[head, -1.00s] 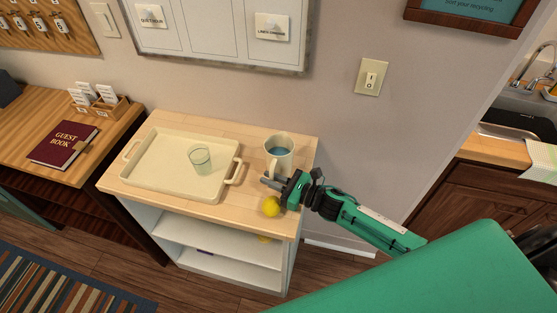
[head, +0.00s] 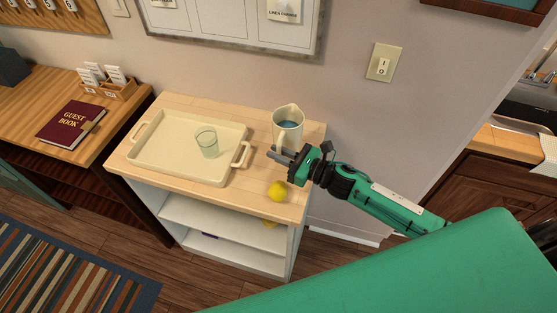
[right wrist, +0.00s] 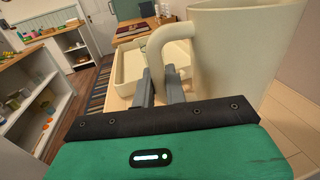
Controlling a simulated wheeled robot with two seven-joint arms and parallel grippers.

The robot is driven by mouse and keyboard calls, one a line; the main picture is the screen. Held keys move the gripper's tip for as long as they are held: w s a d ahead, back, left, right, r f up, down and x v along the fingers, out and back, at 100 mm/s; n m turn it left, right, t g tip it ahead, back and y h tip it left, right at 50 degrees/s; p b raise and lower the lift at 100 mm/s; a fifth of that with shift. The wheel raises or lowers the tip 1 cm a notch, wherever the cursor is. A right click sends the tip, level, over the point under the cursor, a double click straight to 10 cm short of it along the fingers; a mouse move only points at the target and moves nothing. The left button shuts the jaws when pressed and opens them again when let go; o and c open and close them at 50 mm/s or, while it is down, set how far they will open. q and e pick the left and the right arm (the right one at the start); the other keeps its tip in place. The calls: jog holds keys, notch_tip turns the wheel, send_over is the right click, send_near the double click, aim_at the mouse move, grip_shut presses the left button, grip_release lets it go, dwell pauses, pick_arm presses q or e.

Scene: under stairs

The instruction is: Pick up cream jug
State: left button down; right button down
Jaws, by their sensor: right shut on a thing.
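The cream jug (head: 291,136) is a pale jug with a spout, a handle and something bluish inside. It is upright at the right end of the wooden-topped shelf unit. My right gripper (head: 274,156) reaches in from the right and is shut on the jug's handle. In the right wrist view the handle (right wrist: 157,44) comes down between the two fingers (right wrist: 160,82), and the jug's wall fills the upper right. The jug looks slightly above the top, though its base is partly hidden. My left gripper is not in view.
A cream tray (head: 160,164) holding a clear glass (head: 207,143) lies left of the jug. A yellow lemon-like fruit (head: 277,191) sits at the front edge below my gripper. The wall with a switch (head: 383,62) is close behind. A desk with a guest book (head: 72,124) stands left.

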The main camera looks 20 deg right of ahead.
notch_tip(320, 180, up, 11)
jog(key=shift+r+b, duration=0.2)
jog(key=shift+b, duration=0.3)
jog(key=shift+r, duration=1.85)
jog(key=shift+r, duration=0.15)
jog(key=c, duration=2)
grip_release()
grip_shut()
